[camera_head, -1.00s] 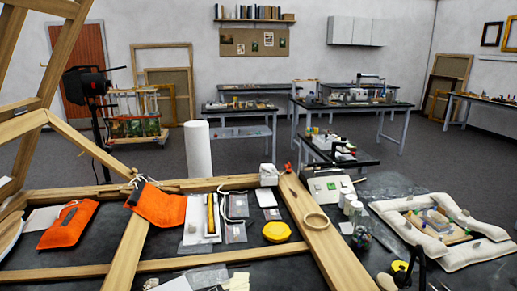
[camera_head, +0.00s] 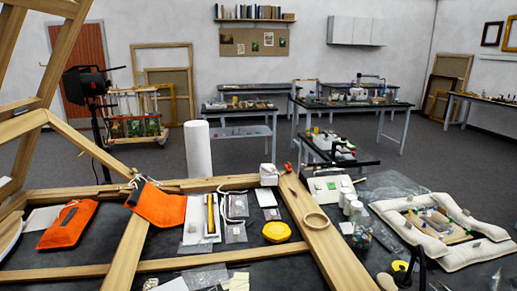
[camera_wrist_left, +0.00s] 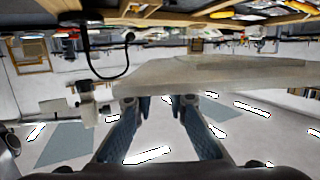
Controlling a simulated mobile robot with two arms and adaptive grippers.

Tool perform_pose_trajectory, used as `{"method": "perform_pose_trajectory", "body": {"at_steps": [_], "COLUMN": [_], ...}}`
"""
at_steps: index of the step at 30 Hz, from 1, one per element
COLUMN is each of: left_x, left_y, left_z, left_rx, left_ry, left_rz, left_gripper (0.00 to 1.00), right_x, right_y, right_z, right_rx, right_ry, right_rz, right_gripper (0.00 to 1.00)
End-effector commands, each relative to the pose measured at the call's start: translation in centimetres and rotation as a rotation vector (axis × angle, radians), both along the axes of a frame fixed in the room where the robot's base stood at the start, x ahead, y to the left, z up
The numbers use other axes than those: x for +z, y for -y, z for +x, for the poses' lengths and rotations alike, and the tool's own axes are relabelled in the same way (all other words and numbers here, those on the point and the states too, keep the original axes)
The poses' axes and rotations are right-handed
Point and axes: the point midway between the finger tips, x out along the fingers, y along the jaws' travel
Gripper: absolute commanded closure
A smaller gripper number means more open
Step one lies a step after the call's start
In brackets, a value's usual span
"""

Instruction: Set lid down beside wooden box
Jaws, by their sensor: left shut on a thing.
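My left gripper (camera_wrist_left: 158,108) shows in the left wrist view, its two blue-grey fingers pointing up the picture. A pale, flat, beige-grey slab (camera_wrist_left: 240,74) lies across the fingertips and reaches to the right; it looks like the lid. The gripper is shut on it, though the exact contact is unclear. The slab hides part of the room behind it. Neither gripper can be made out in the head view. I cannot pick out the wooden box for certain in either view.
A wooden frame (camera_head: 196,265) spans the dark worktable. An orange pouch (camera_head: 68,224), another orange pouch (camera_head: 160,207), a yellow round container (camera_head: 276,231) and a tape ring (camera_head: 316,220) lie around it. White sandbags (camera_head: 480,254) surround a board with fragments at right.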

Motion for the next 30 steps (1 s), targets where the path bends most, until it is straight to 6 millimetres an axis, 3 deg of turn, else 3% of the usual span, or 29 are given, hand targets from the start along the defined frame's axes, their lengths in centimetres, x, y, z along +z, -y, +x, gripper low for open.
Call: {"method": "perform_pose_trajectory", "body": {"at_steps": [30], "left_x": [0.37], "left_y": [-0.03], "left_z": [0.09], "left_rx": [0.001], "left_ry": [0.011], "left_rz": [-0.004], "left_gripper": [1.0], "right_x": [0.0], "right_y": [-0.31], "right_z": [-0.05], "right_rx": [-0.001], "right_ry": [-0.001], "right_rz": [0.003], "right_gripper": [0.6]}}
